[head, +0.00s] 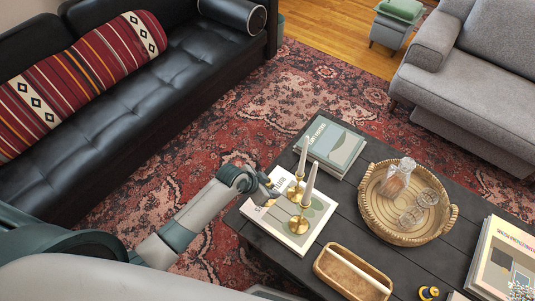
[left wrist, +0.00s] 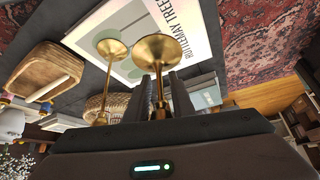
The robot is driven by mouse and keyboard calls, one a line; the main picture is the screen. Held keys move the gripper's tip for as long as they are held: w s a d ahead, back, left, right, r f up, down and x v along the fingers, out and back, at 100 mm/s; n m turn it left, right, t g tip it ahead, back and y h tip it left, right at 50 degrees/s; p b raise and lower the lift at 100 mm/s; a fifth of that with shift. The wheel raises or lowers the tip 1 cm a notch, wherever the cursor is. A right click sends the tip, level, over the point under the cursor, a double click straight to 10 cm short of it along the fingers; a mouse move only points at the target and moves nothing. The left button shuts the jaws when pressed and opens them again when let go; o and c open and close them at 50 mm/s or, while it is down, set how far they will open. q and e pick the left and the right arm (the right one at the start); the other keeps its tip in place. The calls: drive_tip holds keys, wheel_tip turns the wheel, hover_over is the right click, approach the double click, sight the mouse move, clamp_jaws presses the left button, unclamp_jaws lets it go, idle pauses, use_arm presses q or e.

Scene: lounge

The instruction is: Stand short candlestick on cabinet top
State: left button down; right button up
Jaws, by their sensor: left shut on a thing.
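The short candlestick (head: 297,191) is brass with a white candle and stands upright over a book on the dark coffee table. My left gripper (head: 273,187) reaches it from the left and is shut on its stem. In the left wrist view, which is upside down, the short candlestick (left wrist: 154,62) is between my fingers, its round base clear of them. I cannot tell whether its base touches the book. A taller brass candlestick (head: 299,224) with a white candle stands close by. I cannot make out the cabinet top. My right gripper is not in view.
The coffee table (head: 345,224) also bears a round wicker tray (head: 375,218) with glassware, a wooden tray (head: 345,275) and books (head: 328,148). A black sofa (head: 135,100) is at the left and a grey sofa (head: 470,90) at the right. Patterned rug lies between.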

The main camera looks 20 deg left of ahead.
use_arm(q)
drive_tip(key=a+r+n+y, duration=0.2)
drive_tip(key=a+r+n, duration=0.1)
drive_tip(key=r, duration=1)
drive_tip(key=a+r+n+t+y, duration=0.1)
drive_tip(key=a+r+n, duration=0.3)
drive_tip(key=r, duration=1)
drive_tip(key=shift+s+r+n+t+y, duration=0.2)
drive_tip(key=shift+n+t+y, duration=0.1)
drive_tip(key=shift+n+y, duration=0.35)
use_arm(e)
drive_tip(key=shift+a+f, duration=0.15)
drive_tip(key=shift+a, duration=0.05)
